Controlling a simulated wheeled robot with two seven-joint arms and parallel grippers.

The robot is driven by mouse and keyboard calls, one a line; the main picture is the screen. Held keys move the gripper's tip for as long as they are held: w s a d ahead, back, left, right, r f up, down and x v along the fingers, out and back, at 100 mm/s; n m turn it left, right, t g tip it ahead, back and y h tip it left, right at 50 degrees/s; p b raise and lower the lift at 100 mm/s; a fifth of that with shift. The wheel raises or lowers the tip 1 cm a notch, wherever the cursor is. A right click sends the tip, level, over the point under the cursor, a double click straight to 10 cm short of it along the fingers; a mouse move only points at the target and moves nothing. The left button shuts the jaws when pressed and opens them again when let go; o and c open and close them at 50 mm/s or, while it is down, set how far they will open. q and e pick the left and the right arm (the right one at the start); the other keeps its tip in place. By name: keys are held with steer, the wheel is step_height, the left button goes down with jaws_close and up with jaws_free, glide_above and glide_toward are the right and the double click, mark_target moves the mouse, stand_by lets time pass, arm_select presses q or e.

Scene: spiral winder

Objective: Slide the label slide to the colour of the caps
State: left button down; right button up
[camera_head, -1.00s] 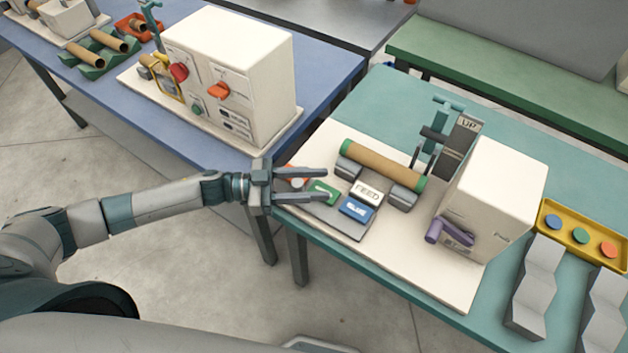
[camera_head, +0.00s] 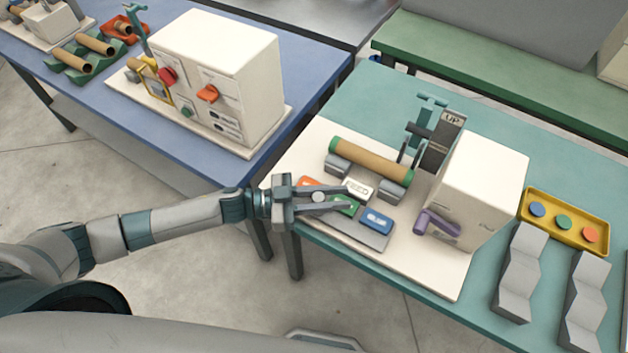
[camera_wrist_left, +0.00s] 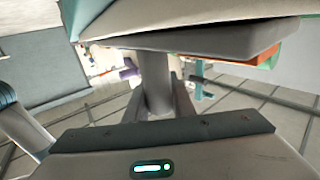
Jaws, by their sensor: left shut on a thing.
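The label slide (camera_head: 376,221) carries an orange, a green and a blue label and a round pale knob (camera_head: 318,196). It lies on a grey track in front of the tube. The white FEED plate (camera_head: 357,188) is beside the green label (camera_head: 344,206), with the blue label to its right and the orange label (camera_head: 309,182) to its left. The brown tube (camera_head: 370,160) rests in grey cradles, with green caps (camera_head: 333,145) on its ends. My left gripper (camera_head: 332,197) is shut on the slide at its knob. The fingers partly cover the green and orange labels. My right gripper is not in view.
The white winder box (camera_head: 488,190) with a purple crank (camera_head: 435,222) stands right of the slide. A yellow tray (camera_head: 533,194) with blue, green and orange discs is at the right, behind grey zigzag holders (camera_head: 523,270). Another machine (camera_head: 228,55) stands on the blue table.

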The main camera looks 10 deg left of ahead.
arm_select(q)
steer(key=shift+s+d, duration=0.15)
steer(key=shift+d, duration=0.35)
steer(key=shift+a, duration=0.1)
steer(key=c, duration=1.5)
jaws_free()
steer(key=shift+a, duration=0.1)
